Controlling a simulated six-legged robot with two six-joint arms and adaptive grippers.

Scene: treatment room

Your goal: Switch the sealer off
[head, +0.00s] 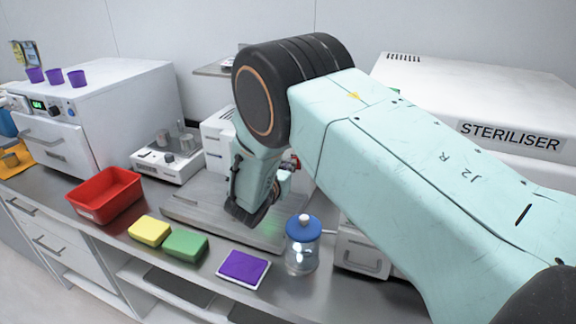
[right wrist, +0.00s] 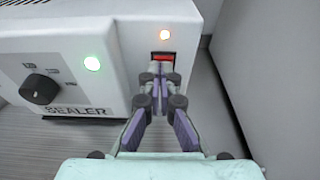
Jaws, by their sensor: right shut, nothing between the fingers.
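The sealer (right wrist: 110,40) is a white box with a black dial (right wrist: 40,89), a lit green lamp (right wrist: 92,64) and a lit orange lamp (right wrist: 165,34). Its red switch (right wrist: 163,57) sits just under the orange lamp. In the head view the sealer (head: 217,130) is largely hidden behind my right arm. My right gripper (right wrist: 160,73) is shut and empty, its tips at the lower edge of the red switch. I cannot tell whether they touch it. My left gripper is not in view.
A grey wall or box side (right wrist: 243,60) stands close to the right of the sealer. On the counter are a red tray (head: 103,195), a yellow sponge (head: 149,231), a green sponge (head: 185,245), a blue-lidded jar (head: 302,245) and the steriliser (head: 470,95).

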